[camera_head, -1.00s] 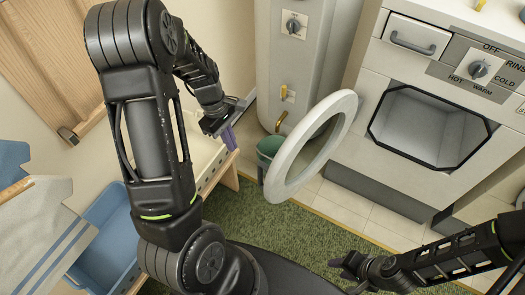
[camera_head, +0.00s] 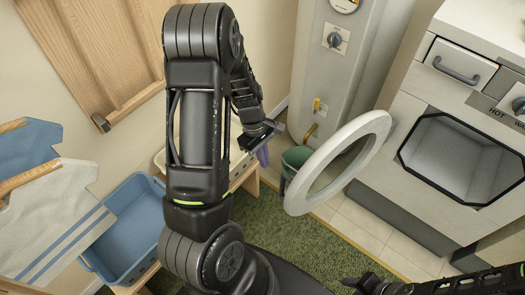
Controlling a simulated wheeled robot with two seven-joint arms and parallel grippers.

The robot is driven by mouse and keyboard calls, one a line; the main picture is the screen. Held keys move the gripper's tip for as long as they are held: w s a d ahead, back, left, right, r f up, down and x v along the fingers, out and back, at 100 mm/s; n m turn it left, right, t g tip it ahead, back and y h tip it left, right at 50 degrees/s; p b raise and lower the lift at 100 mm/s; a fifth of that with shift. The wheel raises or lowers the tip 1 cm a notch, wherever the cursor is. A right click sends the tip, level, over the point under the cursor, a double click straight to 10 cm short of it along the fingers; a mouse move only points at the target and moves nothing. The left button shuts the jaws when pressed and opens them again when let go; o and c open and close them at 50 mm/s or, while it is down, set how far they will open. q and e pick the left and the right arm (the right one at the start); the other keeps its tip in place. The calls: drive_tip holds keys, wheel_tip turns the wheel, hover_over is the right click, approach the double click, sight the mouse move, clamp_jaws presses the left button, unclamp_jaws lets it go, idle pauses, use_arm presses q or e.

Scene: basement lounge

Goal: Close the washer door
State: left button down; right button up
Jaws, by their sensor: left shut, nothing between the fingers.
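The washer (camera_head: 408,165) stands at the right with its square drum opening (camera_head: 455,160) uncovered. Its round white door (camera_head: 377,125) hangs wide open, swung out to the left of the opening, with a see-through middle. My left gripper (camera_head: 263,155) is shut and empty, pointing down to the left of the door and apart from it. My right gripper (camera_head: 352,284) is low at the bottom edge, below the door; its fingers are too dark and small to read.
A grey boiler-like cabinet (camera_head: 325,75) stands behind the door, with a green bucket (camera_head: 297,157) at its foot. A blue basket (camera_head: 125,220) and hanging shirts (camera_head: 65,215) are at the left. Green carpet (camera_head: 285,225) and pale tiles (camera_head: 365,220) lie clear in front.

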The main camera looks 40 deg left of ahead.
use_arm(q)
drive_tip(key=d+f+p, duration=0.1)
drive_tip(key=d+f, duration=0.3)
drive_tip(key=d, duration=0.1)
drive_tip(key=shift+s+d, duration=0.1)
drive_tip(key=shift+s, duration=0.05)
idle(0.3)
